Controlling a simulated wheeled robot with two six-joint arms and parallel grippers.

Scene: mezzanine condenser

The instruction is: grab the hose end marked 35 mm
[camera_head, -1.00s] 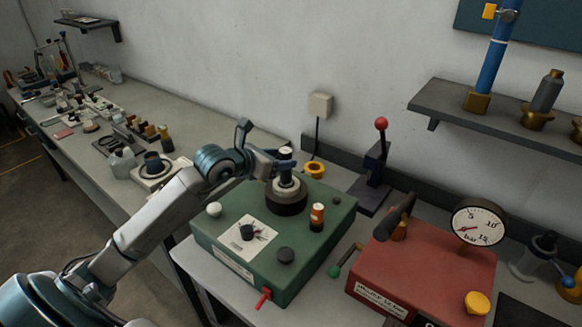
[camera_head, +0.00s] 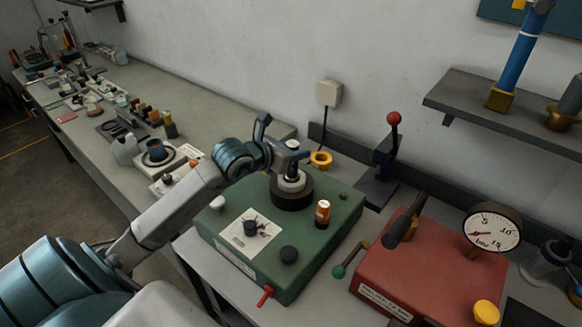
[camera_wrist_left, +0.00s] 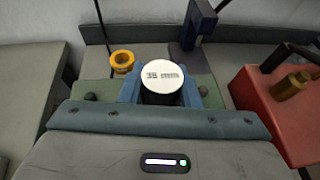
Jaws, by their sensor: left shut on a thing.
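The hose end (camera_wrist_left: 163,78) has a white round top face that reads "35 mm" in the left wrist view. My left gripper (camera_wrist_left: 163,90) is shut on it, with a blue finger on each side of its dark body. In the head view my left gripper (camera_head: 290,160) is above the green box, over a dark round collar (camera_head: 292,192) with a pale ring on top. My right gripper is not in view.
The green box (camera_head: 215,225) carries an orange-brown bottle (camera_head: 323,213) and dark knobs. A red box (camera_head: 420,270) with a pressure gauge (camera_head: 492,230) stands to its right. A yellow ring (camera_head: 321,160) and a red-knobbed lever (camera_head: 393,120) stand behind. A shelf (camera_head: 470,100) juts from the wall.

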